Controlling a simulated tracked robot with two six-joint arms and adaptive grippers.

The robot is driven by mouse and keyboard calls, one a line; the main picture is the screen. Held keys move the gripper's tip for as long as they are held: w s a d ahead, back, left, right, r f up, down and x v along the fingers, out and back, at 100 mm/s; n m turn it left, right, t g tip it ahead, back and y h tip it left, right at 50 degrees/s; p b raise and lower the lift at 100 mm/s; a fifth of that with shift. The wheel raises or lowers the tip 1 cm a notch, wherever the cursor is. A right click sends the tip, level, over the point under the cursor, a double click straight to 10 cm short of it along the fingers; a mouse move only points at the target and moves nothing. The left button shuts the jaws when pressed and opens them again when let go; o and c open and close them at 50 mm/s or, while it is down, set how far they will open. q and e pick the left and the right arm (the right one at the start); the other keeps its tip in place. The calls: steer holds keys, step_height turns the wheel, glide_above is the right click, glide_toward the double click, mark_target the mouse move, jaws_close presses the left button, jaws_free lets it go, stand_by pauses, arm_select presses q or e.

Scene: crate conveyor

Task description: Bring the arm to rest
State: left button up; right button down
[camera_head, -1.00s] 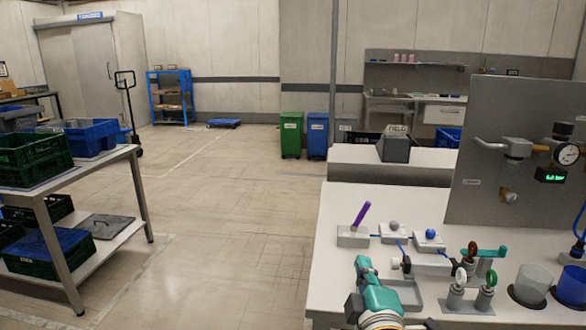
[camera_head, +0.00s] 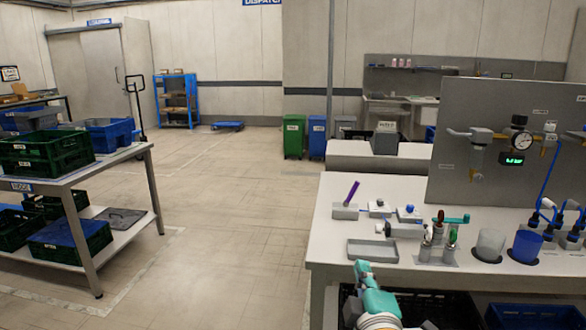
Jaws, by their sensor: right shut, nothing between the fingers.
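My right gripper (camera_head: 362,267) shows at the lower middle right of the head view, at the end of my teal and grey arm. It is shut and holds nothing. It appears in front of the front edge of the workbench (camera_head: 335,238), apart from the things on top. My left gripper is not in view.
The workbench holds a grey tray (camera_head: 372,251), a purple-handled tool (camera_head: 352,191), a white cup (camera_head: 489,245), a blue cup (camera_head: 526,247) and a gauge panel (camera_head: 460,150). A black crate (camera_head: 430,307) sits below. A crate rack (camera_head: 152,190) stands left; the floor between is clear.

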steer(key=w+d+f+g+h, duration=0.1)
steer(key=d+f+g, duration=0.15)
steer(key=f, duration=0.55)
steer(key=w+d+f+g, duration=0.1)
steer(key=d+f+g, duration=0.15)
steer(key=f, duration=0.65)
steer(key=s+d+f+m+g+y, duration=0.1)
steer(key=s+f+m+g, duration=0.35)
steer(key=f, duration=1.15)
steer(key=s+a+f+m+g+y, duration=0.1)
steer(key=s+a+f+m+g, duration=0.15)
steer(key=s+f+m, duration=0.4)
steer(key=s+a+f+m+g+y, duration=0.2)
steer(key=s+f+g, duration=0.1)
steer(key=s, duration=0.6)
steer(key=s+a+f+m+g+y, duration=0.1)
steer(key=s+a+f+m+g, duration=0.25)
steer(key=s, duration=0.45)
steer(key=a+r+p+v, duration=0.1)
steer(key=a+p+v, duration=0.2)
steer(key=p+v, duration=1)
steer(key=shift+r+t+p, duration=0.35)
steer(key=shift+p, duration=0.65)
steer(key=shift+w+f, duration=0.1)
